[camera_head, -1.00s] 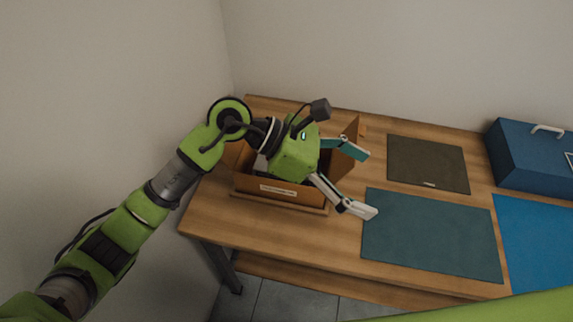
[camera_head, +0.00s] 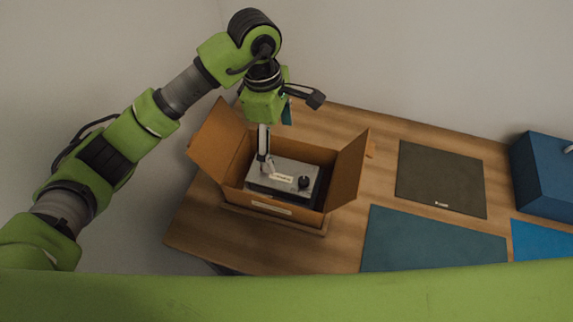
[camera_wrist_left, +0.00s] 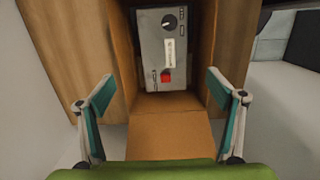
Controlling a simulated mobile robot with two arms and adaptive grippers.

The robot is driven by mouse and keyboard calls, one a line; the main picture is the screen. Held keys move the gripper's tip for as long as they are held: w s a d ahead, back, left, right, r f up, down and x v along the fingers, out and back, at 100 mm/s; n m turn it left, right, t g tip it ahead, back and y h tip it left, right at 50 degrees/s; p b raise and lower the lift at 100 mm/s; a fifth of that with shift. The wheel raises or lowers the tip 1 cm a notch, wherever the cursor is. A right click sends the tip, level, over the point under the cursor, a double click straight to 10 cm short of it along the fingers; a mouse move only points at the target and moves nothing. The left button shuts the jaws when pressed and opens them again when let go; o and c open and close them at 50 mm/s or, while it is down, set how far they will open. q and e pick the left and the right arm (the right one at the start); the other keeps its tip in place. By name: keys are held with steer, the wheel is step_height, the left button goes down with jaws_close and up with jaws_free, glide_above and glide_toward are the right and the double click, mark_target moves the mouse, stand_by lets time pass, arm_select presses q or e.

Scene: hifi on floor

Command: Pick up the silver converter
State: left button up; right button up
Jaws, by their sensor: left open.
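The silver converter (camera_head: 284,178) is a grey metal box with a black knob and a pale label. It lies inside an open cardboard box (camera_head: 268,208) on the table. The left wrist view shows the converter (camera_wrist_left: 164,45) with its knob, label and a red part, between the carton's walls. My left gripper (camera_head: 272,150) points down over the back left of the carton, fingers apart and empty. In the left wrist view the gripper (camera_wrist_left: 162,95) has its two teal-padded fingers wide apart, with the converter beyond them. My right gripper does not show.
The carton flaps (camera_head: 349,168) stand open at left and right. Dark and teal mats (camera_head: 440,178) lie to the right on the wooden table (camera_head: 215,232). A blue toolbox (camera_head: 545,175) stands at the far right. Walls are close behind and at left.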

arm_select(q)
steer(key=p, duration=0.2)
glide_above(282, 173)
step_height(282, 173, down, 7)
steer(key=shift+f, duration=0.3)
step_height(282, 173, down, 2)
steer(key=shift+s+f+p, duration=0.1)
steer(key=shift+p, duration=0.85)
step_height(282, 173, down, 2)
steer(key=shift+f+p, duration=0.15)
steer(key=shift+p, duration=0.2)
steer(key=shift+d+f, duration=0.1)
steer(key=shift+f, duration=0.3)
steer(key=shift+c, duration=0.7)
steer(key=c, duration=1.9)
steer(key=shift+r, duration=0.15)
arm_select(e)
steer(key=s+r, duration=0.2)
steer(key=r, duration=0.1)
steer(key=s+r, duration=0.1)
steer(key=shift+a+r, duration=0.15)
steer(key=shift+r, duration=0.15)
